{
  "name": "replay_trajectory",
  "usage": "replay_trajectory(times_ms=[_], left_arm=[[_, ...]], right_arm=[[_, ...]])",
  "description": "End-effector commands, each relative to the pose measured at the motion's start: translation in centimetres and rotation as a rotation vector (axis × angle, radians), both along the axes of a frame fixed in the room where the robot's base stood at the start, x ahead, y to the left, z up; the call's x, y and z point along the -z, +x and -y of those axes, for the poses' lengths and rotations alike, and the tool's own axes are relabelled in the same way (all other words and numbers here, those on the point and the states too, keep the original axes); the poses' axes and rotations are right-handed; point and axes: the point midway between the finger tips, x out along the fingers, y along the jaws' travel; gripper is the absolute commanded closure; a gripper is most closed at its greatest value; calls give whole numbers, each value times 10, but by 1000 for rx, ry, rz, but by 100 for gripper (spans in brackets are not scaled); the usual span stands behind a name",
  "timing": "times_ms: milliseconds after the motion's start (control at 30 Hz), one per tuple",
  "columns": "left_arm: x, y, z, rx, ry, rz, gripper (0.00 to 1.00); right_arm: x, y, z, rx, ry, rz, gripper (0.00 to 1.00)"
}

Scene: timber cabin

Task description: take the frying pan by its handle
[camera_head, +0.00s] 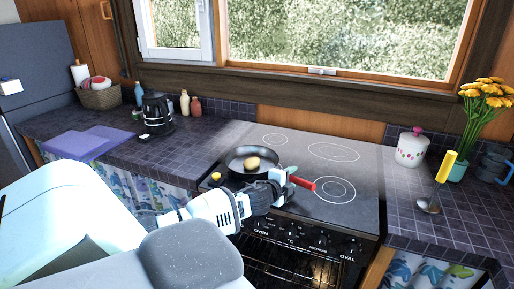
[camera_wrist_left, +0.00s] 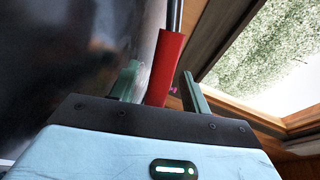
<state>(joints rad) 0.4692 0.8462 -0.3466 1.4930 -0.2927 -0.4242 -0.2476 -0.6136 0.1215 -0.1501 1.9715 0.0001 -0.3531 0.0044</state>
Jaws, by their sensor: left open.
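The dark frying pan (camera_head: 238,158) sits at the front left of the stove top, with a yellowish-brown food piece (camera_head: 252,163) in it. Its red handle (camera_head: 303,183) points right and toward the front. My left gripper (camera_head: 283,184) is at the handle in the head view and covers part of it. In the left wrist view the red handle (camera_wrist_left: 166,62) stands between the two green fingers of my left gripper (camera_wrist_left: 163,92). The fingers are open, with a gap visible on the right side of the handle. My right gripper is not in view.
A black kettle (camera_head: 158,113) and purple mats (camera_head: 85,142) are on the left counter. On the right counter are a white lidded pot (camera_head: 411,150), a yellow-handled utensil (camera_head: 446,168) and a flower vase (camera_head: 457,169).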

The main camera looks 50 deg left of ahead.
Motion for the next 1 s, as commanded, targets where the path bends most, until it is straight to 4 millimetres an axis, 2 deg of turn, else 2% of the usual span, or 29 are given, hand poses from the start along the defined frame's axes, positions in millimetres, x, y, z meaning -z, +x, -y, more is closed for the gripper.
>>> replay_trajectory(times_ms=[367, 700, 1000], left_arm=[[1, 6, -1, 0, 0, -1, 54], [1, 6, -1, 0, 0, 0, 99], [-2, 7, -2, 1, 8, 4, 100]], right_arm=[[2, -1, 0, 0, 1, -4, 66], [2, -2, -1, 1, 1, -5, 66], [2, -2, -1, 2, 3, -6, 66]])
